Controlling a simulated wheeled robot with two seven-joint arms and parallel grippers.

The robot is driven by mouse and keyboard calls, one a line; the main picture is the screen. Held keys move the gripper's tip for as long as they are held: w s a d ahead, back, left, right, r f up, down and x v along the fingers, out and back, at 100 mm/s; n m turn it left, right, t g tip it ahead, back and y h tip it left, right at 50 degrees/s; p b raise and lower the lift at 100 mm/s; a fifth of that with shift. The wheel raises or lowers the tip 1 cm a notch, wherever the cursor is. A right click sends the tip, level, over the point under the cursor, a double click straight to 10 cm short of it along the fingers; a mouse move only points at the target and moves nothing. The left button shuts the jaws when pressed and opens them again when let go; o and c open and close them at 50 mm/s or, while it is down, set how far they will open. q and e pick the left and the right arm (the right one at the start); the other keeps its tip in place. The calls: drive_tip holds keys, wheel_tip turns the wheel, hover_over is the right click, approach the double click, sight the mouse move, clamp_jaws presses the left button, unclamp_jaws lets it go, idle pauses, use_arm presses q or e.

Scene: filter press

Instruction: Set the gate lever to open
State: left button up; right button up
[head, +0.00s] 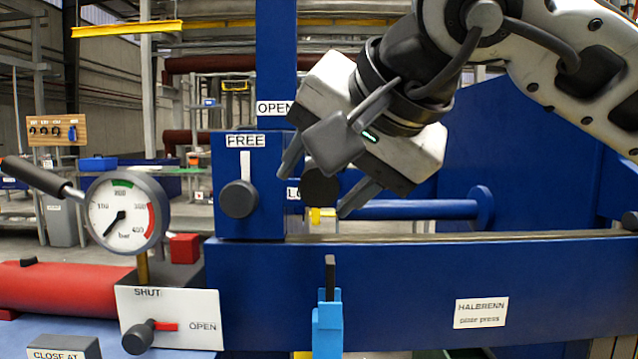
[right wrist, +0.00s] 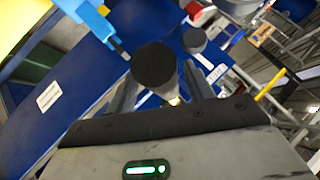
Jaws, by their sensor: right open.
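A black round knob (head: 320,185), apparently the gate lever's end, stands in front of the blue press. An OPEN label (head: 274,108) is above it on the blue column. A partly hidden label beginning "LO" (head: 293,190) is beside it at knob height. My right gripper (head: 322,178) is open, with its fingers on either side of the knob. In the right wrist view the knob (right wrist: 154,65) sits between the fingertips (right wrist: 158,82); I cannot tell if they touch it. My left gripper is not in view.
A FREE box with a grey knob (head: 239,199) stands close left. A pressure gauge (head: 122,212) and a SHUT/OPEN valve plate (head: 185,312) are farther left. A light-blue part with a dark tip (head: 328,320) rises below. The blue beam (head: 400,280) runs across the front.

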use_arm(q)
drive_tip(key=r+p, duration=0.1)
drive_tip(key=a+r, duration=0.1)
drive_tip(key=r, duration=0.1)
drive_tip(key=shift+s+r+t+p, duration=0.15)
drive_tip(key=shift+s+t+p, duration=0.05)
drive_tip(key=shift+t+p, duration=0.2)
use_arm(e)
drive_tip(key=v, duration=1.4)
drive_tip(key=shift+s+r, duration=0.2)
drive_tip(key=shift+s, duration=0.05)
drive_tip(key=shift+d, duration=0.1)
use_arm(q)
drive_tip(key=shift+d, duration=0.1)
